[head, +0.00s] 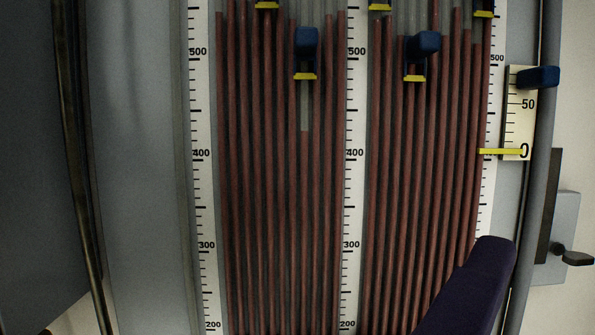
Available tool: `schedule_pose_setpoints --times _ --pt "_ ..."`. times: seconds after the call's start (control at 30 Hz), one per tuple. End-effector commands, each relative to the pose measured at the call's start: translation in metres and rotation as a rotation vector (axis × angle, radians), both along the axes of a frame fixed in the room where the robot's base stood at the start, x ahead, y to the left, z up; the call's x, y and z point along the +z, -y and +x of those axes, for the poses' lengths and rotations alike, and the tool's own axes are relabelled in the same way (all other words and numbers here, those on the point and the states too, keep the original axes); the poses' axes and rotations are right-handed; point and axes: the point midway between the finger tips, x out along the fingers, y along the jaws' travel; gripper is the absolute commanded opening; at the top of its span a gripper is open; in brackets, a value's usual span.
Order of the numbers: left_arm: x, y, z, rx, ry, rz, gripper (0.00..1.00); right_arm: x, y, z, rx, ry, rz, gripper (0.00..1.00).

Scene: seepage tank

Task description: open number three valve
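No valve marked with a number three shows in the head view. A small black handle (578,259) with a round knob sits on a grey box (566,212) at the right edge; I cannot tell whether it is a valve, and no number shows on it. Neither of my grippers is in view. A dark purple, rounded arm link of mine comes up from the bottom right and covers the lower part of the right-hand tubes.
A panel of red-filled tubes (270,200) stands between white scales (354,180). Blue sliders (306,42) with yellow pointers sit on it, one at a short scale (518,120) on the right. A dark vertical bar (75,150) stands left; the grey panel beside it is bare.

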Motion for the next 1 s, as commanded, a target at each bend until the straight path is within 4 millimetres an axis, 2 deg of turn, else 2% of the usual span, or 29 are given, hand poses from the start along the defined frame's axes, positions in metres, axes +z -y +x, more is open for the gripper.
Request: schedule_pose_setpoints --times 0.03,0.13,0.37,0.6,0.8,1.0 --pt "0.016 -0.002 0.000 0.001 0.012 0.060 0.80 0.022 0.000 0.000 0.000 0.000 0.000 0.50" --pt "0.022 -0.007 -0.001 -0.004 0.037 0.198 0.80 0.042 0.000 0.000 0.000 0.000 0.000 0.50" --pt "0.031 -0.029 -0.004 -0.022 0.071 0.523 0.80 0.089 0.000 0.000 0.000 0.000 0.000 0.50" --pt "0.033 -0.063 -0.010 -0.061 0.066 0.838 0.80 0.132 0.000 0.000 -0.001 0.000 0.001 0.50" --pt "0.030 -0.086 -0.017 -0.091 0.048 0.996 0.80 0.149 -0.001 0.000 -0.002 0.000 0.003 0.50" --pt "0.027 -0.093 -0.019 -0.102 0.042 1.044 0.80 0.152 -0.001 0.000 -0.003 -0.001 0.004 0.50"
